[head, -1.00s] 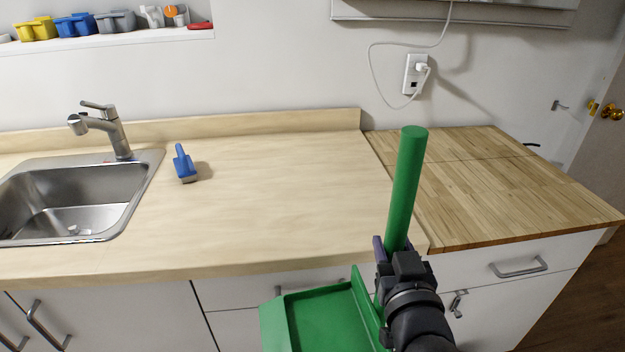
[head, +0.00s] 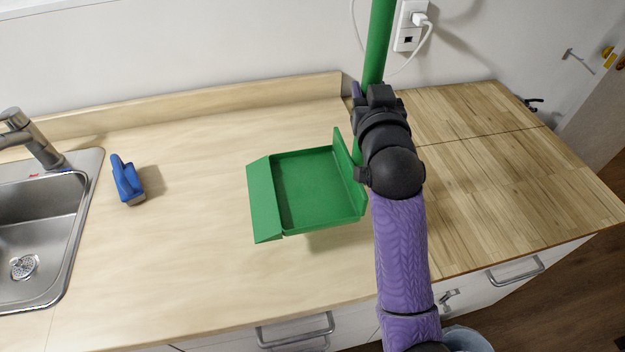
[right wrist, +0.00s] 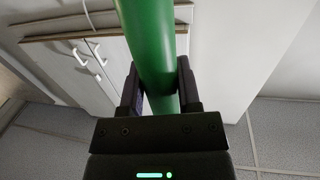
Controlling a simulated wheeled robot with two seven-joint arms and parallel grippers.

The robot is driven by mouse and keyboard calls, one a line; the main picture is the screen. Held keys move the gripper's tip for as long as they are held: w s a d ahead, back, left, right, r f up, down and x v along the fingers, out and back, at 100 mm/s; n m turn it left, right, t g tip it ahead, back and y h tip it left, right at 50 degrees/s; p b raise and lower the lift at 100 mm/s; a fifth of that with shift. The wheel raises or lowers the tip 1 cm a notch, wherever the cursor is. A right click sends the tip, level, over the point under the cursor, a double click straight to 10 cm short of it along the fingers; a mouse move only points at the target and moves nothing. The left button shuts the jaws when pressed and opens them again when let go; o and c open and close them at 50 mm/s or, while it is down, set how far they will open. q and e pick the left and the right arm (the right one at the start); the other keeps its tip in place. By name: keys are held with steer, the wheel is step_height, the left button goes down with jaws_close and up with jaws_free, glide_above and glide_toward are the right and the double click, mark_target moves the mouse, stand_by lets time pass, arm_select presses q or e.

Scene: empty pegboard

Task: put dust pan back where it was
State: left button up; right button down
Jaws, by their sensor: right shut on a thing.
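The green dust pan (head: 312,188) has a flat tray and a thick upright handle. My right gripper (head: 368,92) is shut on the handle, just above the tray, and the handle runs up out of the picture. In the right wrist view the green handle (right wrist: 150,45) passes between the two dark fingers (right wrist: 158,88). My left gripper is in neither view.
The counter (head: 200,250) is mostly clear. A blue brush (head: 127,180) lies left of the dust pan, beside the sink (head: 40,230). A butcher-block top (head: 480,150) is at the right. A wall outlet (head: 410,25) with a white cord is behind the handle.

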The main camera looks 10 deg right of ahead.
step_height(320, 180, down, 10)
steer(key=b, duration=0.2)
steer(key=shift+s+r, duration=0.25)
steer(key=shift+s, duration=0.1)
steer(key=c, duration=0.7)
jaws_free()
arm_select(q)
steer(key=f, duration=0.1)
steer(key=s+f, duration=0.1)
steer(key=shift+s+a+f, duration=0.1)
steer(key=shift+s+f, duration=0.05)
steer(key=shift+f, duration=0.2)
arm_select(e)
steer(key=o, duration=0.4)
